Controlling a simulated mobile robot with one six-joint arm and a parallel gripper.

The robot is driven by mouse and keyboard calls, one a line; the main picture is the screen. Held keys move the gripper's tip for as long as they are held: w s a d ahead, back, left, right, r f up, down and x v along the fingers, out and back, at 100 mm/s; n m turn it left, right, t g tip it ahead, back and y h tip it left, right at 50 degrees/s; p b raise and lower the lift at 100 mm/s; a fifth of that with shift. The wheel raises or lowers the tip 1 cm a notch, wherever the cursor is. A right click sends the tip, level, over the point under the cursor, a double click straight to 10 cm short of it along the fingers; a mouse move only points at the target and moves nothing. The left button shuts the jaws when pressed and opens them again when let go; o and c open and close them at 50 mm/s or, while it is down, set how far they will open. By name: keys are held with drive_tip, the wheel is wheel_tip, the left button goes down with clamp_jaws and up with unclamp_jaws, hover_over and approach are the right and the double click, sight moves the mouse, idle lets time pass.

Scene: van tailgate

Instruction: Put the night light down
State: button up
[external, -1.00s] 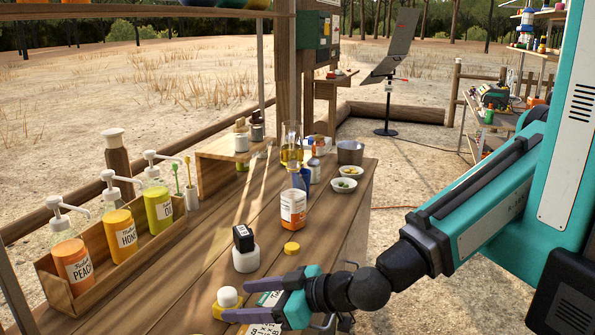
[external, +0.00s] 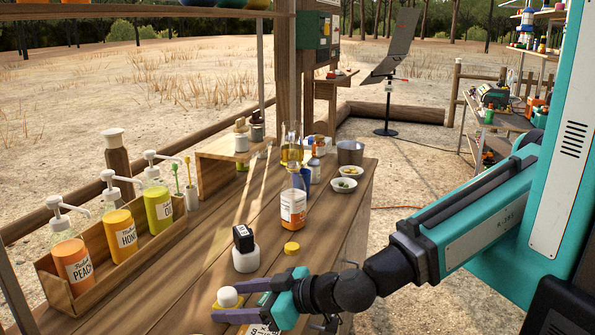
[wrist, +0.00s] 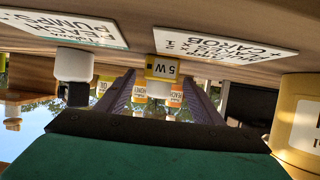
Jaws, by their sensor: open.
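The night light (external: 228,297), a white dome on a yellow base, stands upright on the wooden counter near its front edge. In the wrist view, which is upside down, its yellow base (wrist: 162,68) reads "5 W" and its white dome hangs below. My gripper (external: 229,300) is open and low over the counter, with its purple fingers on either side of the light. The wrist view shows the light centred between the fingertips, with gaps on both sides.
A white pot with a black block (external: 244,246) stands just behind the light, and a yellow lid (external: 291,249) lies to its right. An orange-labelled jar (external: 293,208) is farther back. A pump-bottle rack (external: 100,262) lines the left. A printed card (external: 262,329) lies under my gripper.

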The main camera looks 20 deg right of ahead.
sight(224, 290)
drive_tip(key=shift+p+x, duration=0.4)
drive_tip(key=shift+x, duration=0.8)
drive_tip(key=shift+c, duration=0.2)
drive_tip(key=c, duration=1.3)
drive_tip(key=shift+o, duration=0.2)
drive_tip(key=shift+r, duration=0.1)
drive_tip(key=shift+r+b, duration=0.55)
drive_tip(key=shift+r, duration=0.85)
wheel_tip(224, 290, up, 6)
drive_tip(key=shift+f+p, duration=0.15)
drive_tip(key=shift+p, duration=0.35)
drive_tip(key=shift+r+p, duration=0.65)
drive_tip(key=shift+p, duration=0.05)
